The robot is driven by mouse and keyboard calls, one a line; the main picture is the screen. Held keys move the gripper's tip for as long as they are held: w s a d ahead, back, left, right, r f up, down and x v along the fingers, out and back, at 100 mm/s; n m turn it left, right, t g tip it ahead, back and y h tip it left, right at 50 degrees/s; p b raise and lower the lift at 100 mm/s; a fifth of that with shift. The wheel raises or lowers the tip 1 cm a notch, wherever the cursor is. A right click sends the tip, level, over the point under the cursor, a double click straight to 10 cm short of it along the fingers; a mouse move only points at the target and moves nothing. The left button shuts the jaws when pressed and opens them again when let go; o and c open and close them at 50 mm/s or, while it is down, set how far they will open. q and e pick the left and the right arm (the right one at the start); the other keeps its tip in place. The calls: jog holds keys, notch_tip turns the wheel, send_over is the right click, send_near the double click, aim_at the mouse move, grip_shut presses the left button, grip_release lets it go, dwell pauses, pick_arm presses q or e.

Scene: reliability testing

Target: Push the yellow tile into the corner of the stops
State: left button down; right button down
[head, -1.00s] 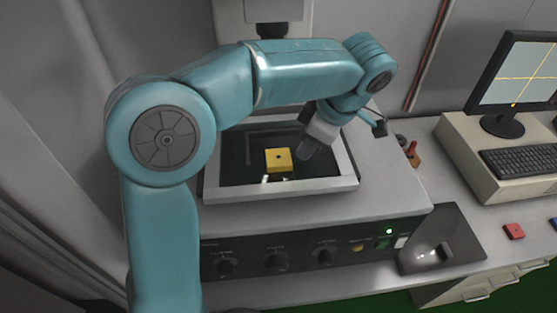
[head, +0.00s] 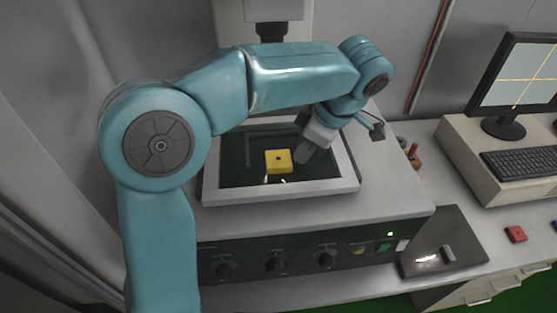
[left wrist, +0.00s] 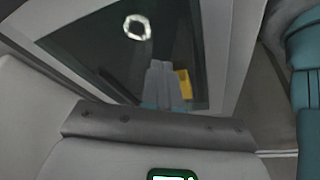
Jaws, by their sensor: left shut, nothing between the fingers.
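The yellow tile (head: 278,161), with a small dark hole in its top, lies flat on the dark plate (head: 235,170) inside a raised grey frame (head: 345,185). My left gripper (head: 303,156) is shut and empty, its tips low over the plate just right of the tile. In the left wrist view the shut fingers (left wrist: 164,82) partly cover the tile (left wrist: 183,84). I cannot tell whether they touch it. My right gripper is not in view.
The frame sits on a bench instrument with knobs (head: 276,262) on its front. A monitor (head: 515,75) and keyboard (head: 520,160) stand to the right. A red block (head: 515,233) lies on the bench. Dark plate is free left of the tile.

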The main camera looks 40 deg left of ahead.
aim_at(283, 157)
pick_arm(q)
jog(key=shift+s+a+b, duration=0.8)
jog(key=shift+s+a, duration=0.4)
jog(key=shift+s, duration=0.15)
jog(key=p+v, duration=0.2)
jog(key=w+p+v, duration=0.1)
jog(key=p+v, duration=0.1)
jog(key=shift+r, duration=0.2)
jog(key=shift+f, duration=0.1)
